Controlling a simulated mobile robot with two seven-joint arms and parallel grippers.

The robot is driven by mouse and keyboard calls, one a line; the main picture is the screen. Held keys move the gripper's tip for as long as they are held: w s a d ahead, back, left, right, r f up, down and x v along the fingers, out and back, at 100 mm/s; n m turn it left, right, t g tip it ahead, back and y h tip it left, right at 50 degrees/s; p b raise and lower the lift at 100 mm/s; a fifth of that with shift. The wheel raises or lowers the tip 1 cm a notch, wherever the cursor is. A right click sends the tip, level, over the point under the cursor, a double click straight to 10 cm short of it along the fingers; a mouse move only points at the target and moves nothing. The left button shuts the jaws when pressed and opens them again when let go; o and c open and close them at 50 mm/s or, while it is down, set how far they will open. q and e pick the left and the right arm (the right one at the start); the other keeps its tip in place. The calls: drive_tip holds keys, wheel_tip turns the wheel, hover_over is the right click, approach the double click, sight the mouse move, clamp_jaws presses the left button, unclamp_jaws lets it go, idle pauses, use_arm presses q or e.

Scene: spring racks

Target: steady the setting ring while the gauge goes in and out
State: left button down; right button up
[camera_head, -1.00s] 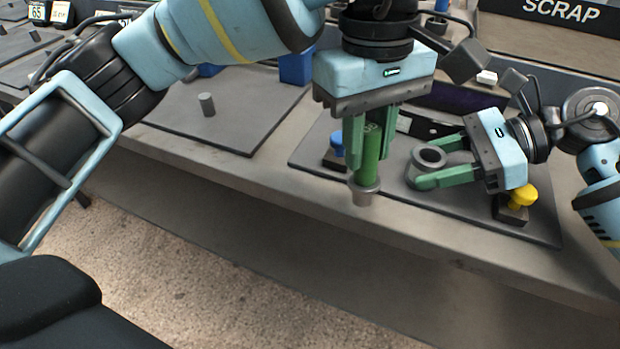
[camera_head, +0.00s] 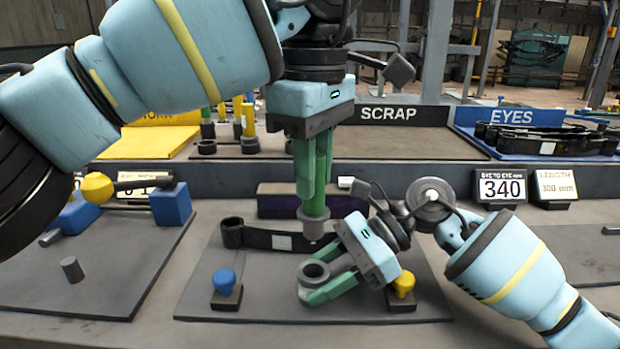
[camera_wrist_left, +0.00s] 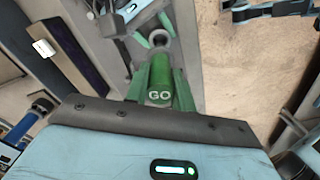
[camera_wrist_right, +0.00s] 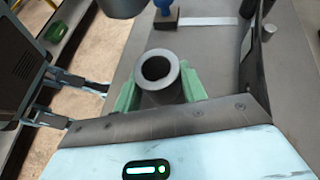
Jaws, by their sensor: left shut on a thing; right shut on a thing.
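My left gripper (camera_head: 314,180) is shut on a green gauge (camera_head: 315,205), which points down with a grey collar at its lower end. The gauge's end reads GO in the left wrist view (camera_wrist_left: 159,95). My right gripper (camera_head: 330,284) is shut on the grey setting ring (camera_head: 304,288), with green fingers on either side. The ring stands on the dark mat, bore facing up, and its open bore shows in the right wrist view (camera_wrist_right: 157,68). The gauge is apart from the ring, outside its bore.
A dark bar (camera_head: 258,239) with an eye lies behind the ring. A blue knob (camera_head: 224,281) and a yellow knob (camera_head: 404,283) flank the ring on black blocks. A small grey cylinder (camera_head: 72,269) stands on the left mat. SCRAP and EYES trays (camera_head: 512,116) stand behind.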

sight(313, 232)
use_arm(q)
drive_tip(key=shift+f, duration=2.65)
drive_tip(key=shift+f, duration=2)
idle(2.3)
drive_tip(key=shift+r, duration=0.1)
